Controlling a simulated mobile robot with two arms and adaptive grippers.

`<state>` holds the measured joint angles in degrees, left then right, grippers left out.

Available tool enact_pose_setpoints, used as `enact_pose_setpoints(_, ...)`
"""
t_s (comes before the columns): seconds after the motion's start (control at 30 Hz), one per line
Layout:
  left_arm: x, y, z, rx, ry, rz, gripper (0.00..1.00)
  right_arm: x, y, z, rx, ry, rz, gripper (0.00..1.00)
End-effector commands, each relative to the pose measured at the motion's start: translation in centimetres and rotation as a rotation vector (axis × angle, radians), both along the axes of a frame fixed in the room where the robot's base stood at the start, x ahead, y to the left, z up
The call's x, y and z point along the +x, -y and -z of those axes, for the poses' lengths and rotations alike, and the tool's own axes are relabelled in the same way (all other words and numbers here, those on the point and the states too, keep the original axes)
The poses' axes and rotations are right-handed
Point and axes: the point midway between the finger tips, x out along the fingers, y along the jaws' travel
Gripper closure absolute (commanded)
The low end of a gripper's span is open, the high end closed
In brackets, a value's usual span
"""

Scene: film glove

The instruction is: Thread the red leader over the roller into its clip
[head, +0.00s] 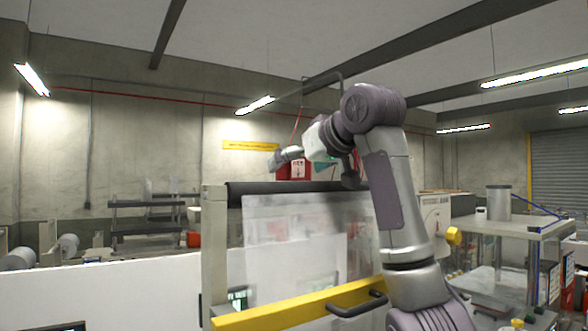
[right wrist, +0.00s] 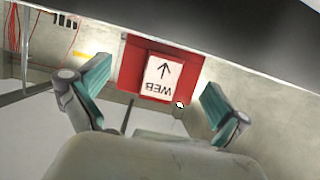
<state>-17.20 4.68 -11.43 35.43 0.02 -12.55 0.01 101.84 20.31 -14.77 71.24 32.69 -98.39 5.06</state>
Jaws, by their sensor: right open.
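The red leader (head: 297,172), a red panel with a white label, shows behind and just above the dark roller (head: 285,187) in the head view. My right gripper (head: 305,160) reaches over the machine close to the leader. It is open; its two teal-padded fingers (right wrist: 158,76) stand apart with the leader beyond them, and contact cannot be told. I cannot make out the clip. My left gripper is out of view.
Translucent film (head: 300,220) hangs below the roller. A yellow bar (head: 270,316) with a black handle crosses the machine's front. A white panel (head: 110,292) stands at left. A bench (head: 515,225) with a grey canister stands at right. Coloured wires (right wrist: 65,22) show at the wrist view's upper left.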

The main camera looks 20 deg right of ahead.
Motion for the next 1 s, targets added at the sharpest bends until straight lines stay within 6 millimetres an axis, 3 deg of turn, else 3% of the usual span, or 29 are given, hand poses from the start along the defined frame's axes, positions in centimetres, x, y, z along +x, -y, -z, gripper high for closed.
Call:
enact_pose_setpoints(0.3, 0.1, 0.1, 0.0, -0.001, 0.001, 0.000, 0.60, -6.3, 0.9, -2.5, 0.001, 0.007, 0.001, 0.00)
enact_pose_setpoints(0.5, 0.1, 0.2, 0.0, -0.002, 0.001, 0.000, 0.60, -9.0, 1.3, -3.4, 0.000, 0.003, 0.002, 0.00)
enact_pose_setpoints(1.0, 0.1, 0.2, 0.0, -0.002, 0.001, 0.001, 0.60, -9.9, 1.4, -3.7, 0.000, 0.001, 0.001, 0.00)
